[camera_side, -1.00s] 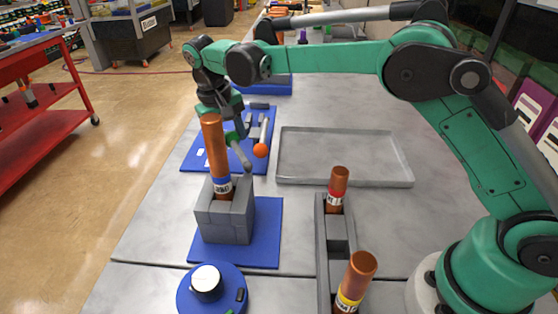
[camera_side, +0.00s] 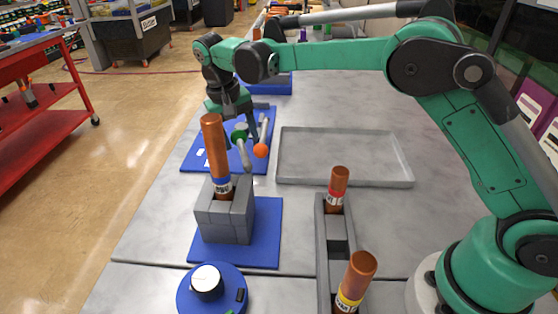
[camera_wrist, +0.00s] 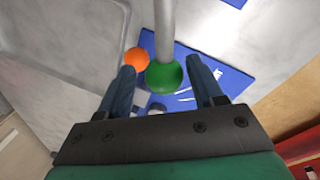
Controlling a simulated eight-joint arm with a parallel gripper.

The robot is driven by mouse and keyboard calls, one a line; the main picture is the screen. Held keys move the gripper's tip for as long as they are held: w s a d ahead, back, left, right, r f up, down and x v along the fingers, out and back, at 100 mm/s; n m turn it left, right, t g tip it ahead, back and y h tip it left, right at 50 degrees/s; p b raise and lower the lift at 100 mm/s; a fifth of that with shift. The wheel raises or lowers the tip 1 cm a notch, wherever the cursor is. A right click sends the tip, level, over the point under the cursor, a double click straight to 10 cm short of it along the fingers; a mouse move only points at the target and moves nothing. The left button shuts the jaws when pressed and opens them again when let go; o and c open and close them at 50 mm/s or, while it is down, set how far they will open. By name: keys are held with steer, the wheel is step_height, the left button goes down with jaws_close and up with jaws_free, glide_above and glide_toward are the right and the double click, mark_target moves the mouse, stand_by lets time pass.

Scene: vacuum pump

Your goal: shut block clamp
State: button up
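The block clamp is a grey block (camera_side: 226,218) on a blue base (camera_side: 262,240), with a copper tube (camera_side: 215,150) bearing a blue-banded label upright in it. A grey lever rod (camera_side: 246,156) with a green ball (camera_side: 240,132) rises just behind the block; its lower joint is hard to make out. My gripper (camera_side: 241,112) is at the green ball. In the wrist view, its two fingers (camera_wrist: 160,85) are open, one on each side of the green ball (camera_wrist: 164,76), with small gaps visible. The grey rod (camera_wrist: 164,30) runs up from the ball there.
An orange ball (camera_side: 261,151) on a second rod stands close to the right, above a far blue board (camera_side: 195,157). An empty grey tray (camera_side: 340,155) lies to the right. A grey rack (camera_side: 337,262) holds two copper tubes. A blue round device (camera_side: 212,292) stands in front.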

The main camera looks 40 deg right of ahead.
mark_target(239, 131)
steer(key=shift+o, duration=0.5)
steer(key=shift+w+a+r, duration=0.1)
steer(key=shift+a+r, duration=0.1)
steer(key=shift+r, duration=0.7)
steer(key=shift+a+r, duration=0.15)
steer(key=shift+r, duration=0.8)
steer(key=shift+w+a+r, duration=0.1)
steer(key=shift+a+r, duration=0.1)
steer(key=shift+r, duration=0.7)
